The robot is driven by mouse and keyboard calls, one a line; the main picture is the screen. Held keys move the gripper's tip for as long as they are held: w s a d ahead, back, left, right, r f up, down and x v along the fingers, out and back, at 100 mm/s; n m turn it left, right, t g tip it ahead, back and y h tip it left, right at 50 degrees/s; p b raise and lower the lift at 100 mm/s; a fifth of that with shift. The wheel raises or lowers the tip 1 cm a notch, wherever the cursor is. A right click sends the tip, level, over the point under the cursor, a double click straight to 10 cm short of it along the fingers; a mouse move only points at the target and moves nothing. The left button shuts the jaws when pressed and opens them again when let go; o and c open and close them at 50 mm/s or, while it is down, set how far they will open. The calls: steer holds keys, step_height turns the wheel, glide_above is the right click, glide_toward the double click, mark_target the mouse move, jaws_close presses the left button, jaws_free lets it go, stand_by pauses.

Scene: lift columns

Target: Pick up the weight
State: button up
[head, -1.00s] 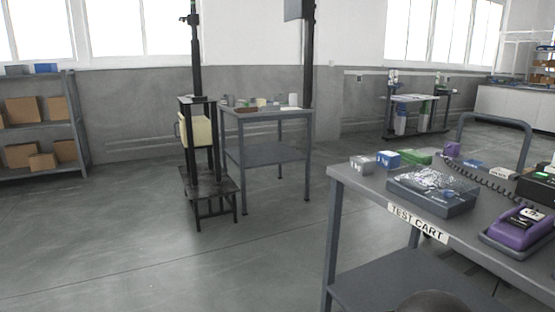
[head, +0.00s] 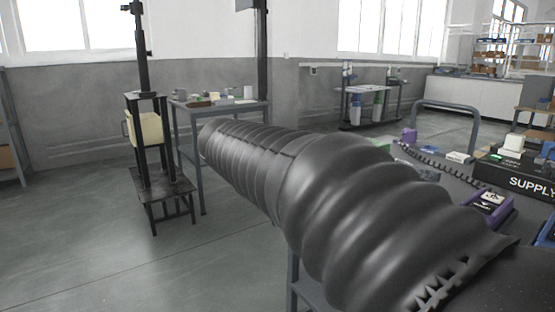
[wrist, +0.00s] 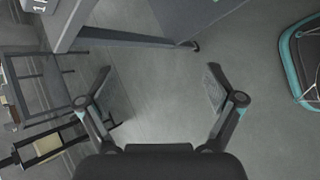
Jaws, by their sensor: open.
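I cannot single out the weight in these frames; small items (head: 215,98) on the far table are too small to tell apart. A cream block (head: 147,129) sits on the dark lift column stand (head: 165,185) at the left. The same block shows in the wrist view (wrist: 48,143) at lower left. My gripper (wrist: 157,78) is open and empty, its two fingers spread over bare floor in the wrist view. In the head view my ribbed black arm crosses the middle, and the gripper cannot be made out there.
A grey table (head: 188,130) stands beside the lift column. The cart at right carries a purple device (head: 488,204) and a box marked SUPPLY (head: 525,185); my arm hides much of the cart. Another bench (head: 368,90) stands at the back wall. The floor at left is clear.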

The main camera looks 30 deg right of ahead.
steer(key=w+d+r+n+g+h+b, duration=0.1)
steer(key=w+d+r+n+h, duration=0.25)
steer(key=w+d, duration=0.2)
steer(key=w+d+r+n+g+h, duration=0.1)
steer(key=w+d+r+n+h, duration=0.25)
steer(key=w, duration=0.35)
steer(key=shift+y, duration=0.4)
steer(key=x, duration=0.7)
steer(key=b+x, duration=0.1)
steer(key=x, duration=0.6)
steer(key=shift+d+r, duration=0.2)
jaws_close()
steer(key=shift+r, duration=0.1)
